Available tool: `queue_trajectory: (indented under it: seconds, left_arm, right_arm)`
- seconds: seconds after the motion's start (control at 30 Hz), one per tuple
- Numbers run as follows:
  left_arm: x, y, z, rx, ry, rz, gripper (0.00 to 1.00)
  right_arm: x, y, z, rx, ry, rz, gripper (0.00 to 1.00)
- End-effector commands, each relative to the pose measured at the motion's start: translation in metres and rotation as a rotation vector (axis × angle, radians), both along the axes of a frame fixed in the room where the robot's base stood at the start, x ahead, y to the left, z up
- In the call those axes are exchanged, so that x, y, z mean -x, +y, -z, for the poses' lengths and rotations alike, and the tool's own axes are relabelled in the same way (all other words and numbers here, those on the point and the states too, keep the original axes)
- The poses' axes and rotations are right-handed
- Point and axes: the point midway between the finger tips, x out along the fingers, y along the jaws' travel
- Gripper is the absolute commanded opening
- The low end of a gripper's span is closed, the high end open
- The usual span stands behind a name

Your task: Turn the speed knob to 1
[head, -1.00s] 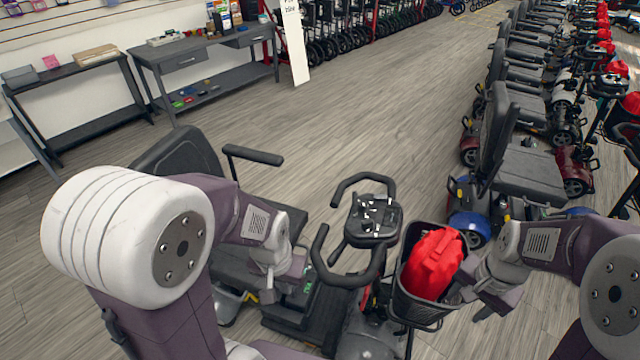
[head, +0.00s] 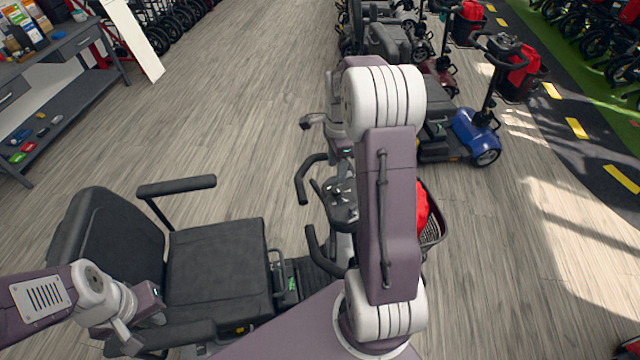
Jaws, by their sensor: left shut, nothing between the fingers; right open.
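The near scooter's control console (head: 342,203) sits between its black handlebars (head: 303,182), partly hidden behind my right arm. The speed knob cannot be made out on it. My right gripper (head: 308,122) is beyond the handlebars, up and left of the console in the picture, apart from it. It is open, though its fingers are small in the picture. My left gripper (head: 126,342) is at the lower left, by the near side of the scooter seat (head: 215,270), well away from the console. It is shut and empty.
A black basket (head: 433,236) with a red bag (head: 422,207) is on the scooter's front, partly behind my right arm. A blue scooter (head: 474,132) and a row of others stand beyond. A grey table (head: 85,85) is at the upper left. Open floor lies between.

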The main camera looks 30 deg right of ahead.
Motion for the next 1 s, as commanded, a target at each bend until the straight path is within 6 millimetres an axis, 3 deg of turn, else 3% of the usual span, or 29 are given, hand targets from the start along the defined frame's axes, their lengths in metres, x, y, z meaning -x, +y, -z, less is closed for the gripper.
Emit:
queue_trajectory:
  seconds: [0.4,0.77,0.93,0.97,1.0]
  left_arm:
    - [0.000,0.000,-0.002,0.000,0.000,0.000,0.00]
    - [0.000,0.000,-0.002,0.000,0.000,0.000,0.00]
    - [0.000,0.000,-0.002,0.000,0.000,0.000,0.00]
    - [0.000,0.000,-0.002,0.000,0.000,0.000,0.00]
    - [0.000,0.000,-0.002,0.000,0.000,0.000,0.00]
  right_arm:
    - [0.002,0.001,0.077,-0.002,0.004,-0.004,0.51]
    - [0.002,0.001,0.087,0.000,0.001,-0.004,0.51]
    - [0.002,0.001,0.087,0.000,0.001,-0.004,0.07]
    - [0.002,0.001,0.087,0.000,0.001,-0.004,0.00]
    - [0.002,0.001,0.087,0.000,0.001,-0.004,0.00]
